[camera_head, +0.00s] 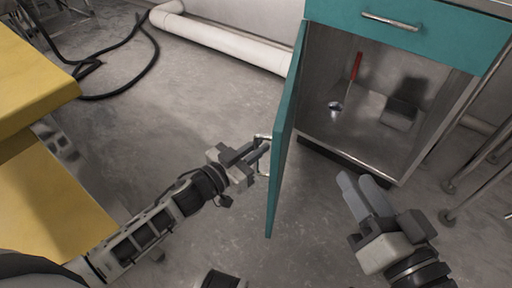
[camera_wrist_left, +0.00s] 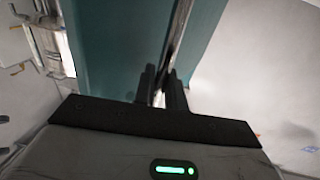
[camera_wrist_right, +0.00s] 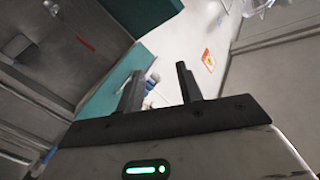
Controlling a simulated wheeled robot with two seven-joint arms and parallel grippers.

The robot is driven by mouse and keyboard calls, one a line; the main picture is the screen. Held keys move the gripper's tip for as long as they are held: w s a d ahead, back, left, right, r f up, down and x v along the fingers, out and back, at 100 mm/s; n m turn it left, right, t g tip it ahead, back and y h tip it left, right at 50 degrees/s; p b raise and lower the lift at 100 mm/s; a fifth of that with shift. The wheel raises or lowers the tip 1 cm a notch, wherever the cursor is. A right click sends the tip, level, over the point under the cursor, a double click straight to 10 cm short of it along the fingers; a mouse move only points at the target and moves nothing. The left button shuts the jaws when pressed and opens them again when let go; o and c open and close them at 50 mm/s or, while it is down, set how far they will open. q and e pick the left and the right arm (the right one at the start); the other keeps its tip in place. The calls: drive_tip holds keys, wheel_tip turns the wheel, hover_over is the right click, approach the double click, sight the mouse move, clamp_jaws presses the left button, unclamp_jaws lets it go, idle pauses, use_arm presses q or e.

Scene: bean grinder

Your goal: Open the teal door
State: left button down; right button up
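The teal door (camera_head: 284,140) is swung wide out from the cabinet and seen nearly edge-on, so the cabinet's inside (camera_head: 375,115) shows. Its metal handle (camera_head: 263,168) is on the door's left-hand face. My left gripper (camera_head: 262,150) is at the handle; in the left wrist view the handle bar (camera_wrist_left: 180,30) runs between the close-set fingers (camera_wrist_left: 160,92), which are shut on it. The teal door panel (camera_wrist_left: 110,50) fills much of that view. My right gripper (camera_head: 360,185) is open and empty in front of the cabinet opening, and its fingers (camera_wrist_right: 160,90) stand apart.
A teal drawer (camera_head: 400,25) with a metal handle is above the opening. A red-handled tool (camera_head: 355,68) and a small grey box (camera_head: 399,113) are inside. A yellow table (camera_head: 30,85) stands at left, metal legs (camera_head: 475,170) at right. The floor left of the door is clear.

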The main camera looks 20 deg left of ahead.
use_arm(q)
drive_tip(key=w+a, duration=0.2)
drive_tip(key=a, duration=1)
drive_tip(key=shift+a+p, duration=0.2)
drive_tip(key=shift+p, duration=0.15)
use_arm(e)
drive_tip(key=shift+s+f+g, duration=0.15)
drive_tip(key=shift+f+g, duration=0.15)
drive_tip(key=shift+f, duration=0.15)
use_arm(q)
drive_tip(key=shift+f, duration=0.1)
drive_tip(key=c, duration=1.5)
unclamp_jaws()
drive_tip(key=shift+c, duration=0.2)
use_arm(e)
drive_tip(key=shift+r, duration=0.1)
